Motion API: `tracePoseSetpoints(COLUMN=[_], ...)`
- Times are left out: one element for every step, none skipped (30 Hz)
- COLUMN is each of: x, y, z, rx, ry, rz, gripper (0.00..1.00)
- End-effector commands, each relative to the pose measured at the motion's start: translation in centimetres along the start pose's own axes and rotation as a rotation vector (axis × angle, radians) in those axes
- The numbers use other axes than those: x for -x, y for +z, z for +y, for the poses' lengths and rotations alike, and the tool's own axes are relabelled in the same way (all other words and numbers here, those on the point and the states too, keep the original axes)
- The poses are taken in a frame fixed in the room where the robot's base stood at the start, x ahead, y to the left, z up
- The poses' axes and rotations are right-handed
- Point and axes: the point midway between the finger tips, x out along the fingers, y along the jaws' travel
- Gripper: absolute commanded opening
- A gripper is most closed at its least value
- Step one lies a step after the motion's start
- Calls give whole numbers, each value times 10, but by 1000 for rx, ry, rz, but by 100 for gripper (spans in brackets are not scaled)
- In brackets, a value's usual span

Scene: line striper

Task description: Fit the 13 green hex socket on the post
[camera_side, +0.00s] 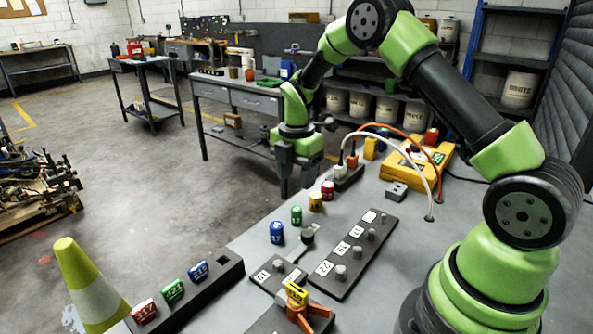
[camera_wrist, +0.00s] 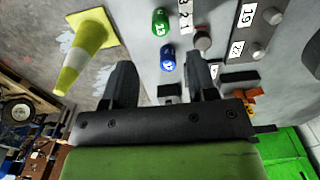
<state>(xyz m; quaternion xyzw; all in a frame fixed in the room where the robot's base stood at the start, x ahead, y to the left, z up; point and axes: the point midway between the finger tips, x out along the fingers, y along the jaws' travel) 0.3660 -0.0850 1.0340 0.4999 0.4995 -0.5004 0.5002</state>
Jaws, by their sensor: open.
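The green socket (camera_side: 296,215) stands upright on the grey bench in a slanting row of coloured sockets. In the wrist view the green socket (camera_wrist: 160,22) reads 13 and lies beyond the fingertips. My gripper (camera_side: 297,190) points down, open and empty, behind the green socket in the side view. In the wrist view my gripper (camera_wrist: 160,75) has its fingers wide apart, with the blue socket (camera_wrist: 167,58) showing between them. Grey posts stand on dark plates; a small plate (camera_side: 262,280) has a post (camera_side: 278,265) beside a label too small to read surely.
Blue (camera_side: 277,232), yellow (camera_side: 315,201) and red (camera_side: 327,190) sockets flank the green one. A long post plate (camera_side: 330,285) lies to the right. An orange-and-yellow piece (camera_side: 297,300) and cables (camera_side: 425,190) stand nearby.

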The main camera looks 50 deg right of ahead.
Motion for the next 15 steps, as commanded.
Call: tracePoseSetpoints(x=[-4, -7, -11, -14, -18, -23, -27, -31, -36, -40, -44, -48, -52, -56, -61], y=[0, 0, 0, 0, -1, -1, -1, -1, -1, -1, -1, -1, -1, -1, -1], z=[-1, -1, -1, -1, -1, -1, -1, -1, -1, -1, -1, -1, -1, -1, -1], rx=[-2, -2, -3, -3, -3, -3, -3, -3, -4, -4, -4, -5, -4, -5, -4], ry=[-3, -4, -3, -3, -4, -4, -4, -4, -4, -4, -4, -4, -3, -4, -3], rz=[1, 2, 2, 2, 2, 2, 2, 1, 2, 2, 2, 2, 2, 2, 2], gripper=[53, 53, 53, 53, 53, 53, 53, 53, 53, 53, 53, 53, 53, 53, 53])
